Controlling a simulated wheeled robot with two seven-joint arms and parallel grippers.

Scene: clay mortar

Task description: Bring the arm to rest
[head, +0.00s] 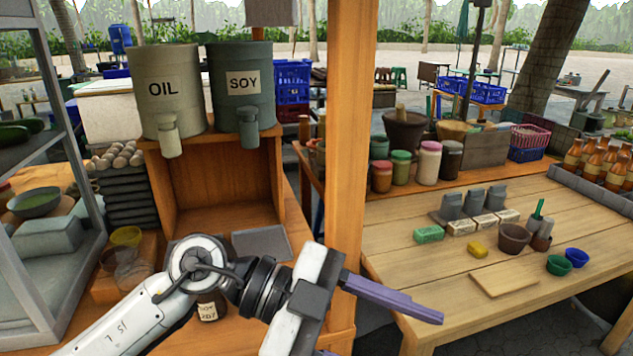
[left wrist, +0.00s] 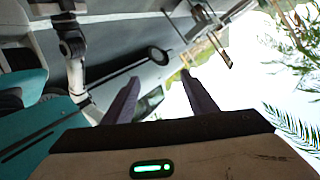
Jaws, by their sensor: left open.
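My left arm comes in from the lower left in the head view, with its left gripper (head: 388,332) above the gap between the wooden stand and the table. In the left wrist view the two purple fingers of the left gripper (left wrist: 160,78) are apart with nothing between them. A dark brown clay mortar (head: 404,134) stands at the back left of the right-hand table, a light pestle sticking up from it. The gripper is well apart from it. My right gripper is not in view.
A wooden post (head: 350,130) rises just behind my gripper. The right-hand wooden table (head: 400,220) holds jars, small bowls, a cutting board (head: 505,279) and a bottle crate. Oil (head: 168,90) and soy (head: 243,90) containers stand on a wooden shelf. The table's near left part is clear.

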